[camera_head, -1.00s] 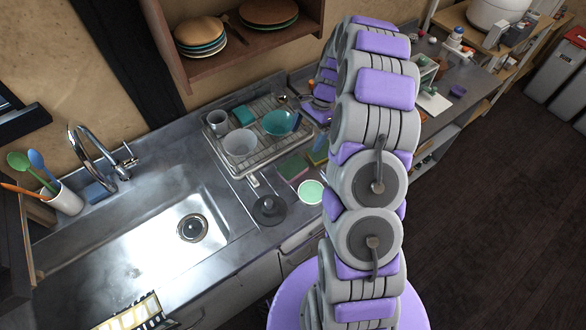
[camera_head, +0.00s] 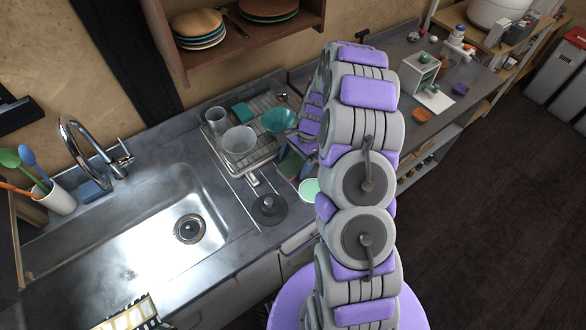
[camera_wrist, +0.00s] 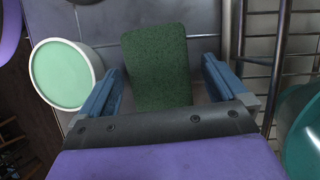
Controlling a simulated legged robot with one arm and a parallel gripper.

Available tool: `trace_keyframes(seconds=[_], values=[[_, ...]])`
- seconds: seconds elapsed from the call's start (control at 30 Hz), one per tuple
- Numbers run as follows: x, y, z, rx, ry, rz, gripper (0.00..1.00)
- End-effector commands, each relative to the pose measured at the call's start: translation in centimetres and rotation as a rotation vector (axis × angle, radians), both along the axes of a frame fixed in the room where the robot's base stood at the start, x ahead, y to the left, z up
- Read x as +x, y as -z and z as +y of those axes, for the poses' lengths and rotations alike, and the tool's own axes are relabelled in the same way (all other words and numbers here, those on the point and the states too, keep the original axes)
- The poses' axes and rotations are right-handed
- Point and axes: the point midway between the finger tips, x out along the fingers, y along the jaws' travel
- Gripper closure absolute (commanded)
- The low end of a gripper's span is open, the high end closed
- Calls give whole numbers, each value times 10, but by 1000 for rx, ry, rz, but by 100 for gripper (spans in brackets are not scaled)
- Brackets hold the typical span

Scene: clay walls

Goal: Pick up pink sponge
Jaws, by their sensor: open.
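A sponge with a green top (camera_wrist: 155,62) lies on the metal counter. In the wrist view it is between the two blue fingers of my gripper (camera_wrist: 162,68), with a gap on each side. My gripper is open and above it, and its palm hides the near end. No pink face shows in the wrist view. In the head view the green-topped sponge (camera_head: 290,167) is partly hidden by my arm, beside the dish rack's lower right corner.
A white round container with a pale green top (camera_wrist: 62,75) stands close to the left finger. Rack wires (camera_wrist: 258,45) and a teal bowl (camera_wrist: 303,140) are on the right. A dark grey lid (camera_head: 268,208) lies left of the sponge in the head view.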

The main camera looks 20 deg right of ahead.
Motion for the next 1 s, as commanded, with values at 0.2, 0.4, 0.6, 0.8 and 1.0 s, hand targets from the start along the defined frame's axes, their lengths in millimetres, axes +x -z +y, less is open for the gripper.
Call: trace_keyframes(seconds=[0.2, 0.4, 0.6, 0.8, 1.0], values=[[-1, 3, 0, 1, 0, -1, 1], [0, 3, 0, 1, 0, -1, 1], [-1, 4, 1, 2, 0, 1, 1], [-1, 6, 1, 2, 0, 1, 1], [0, 7, 0, 2, 0, 1, 18]])
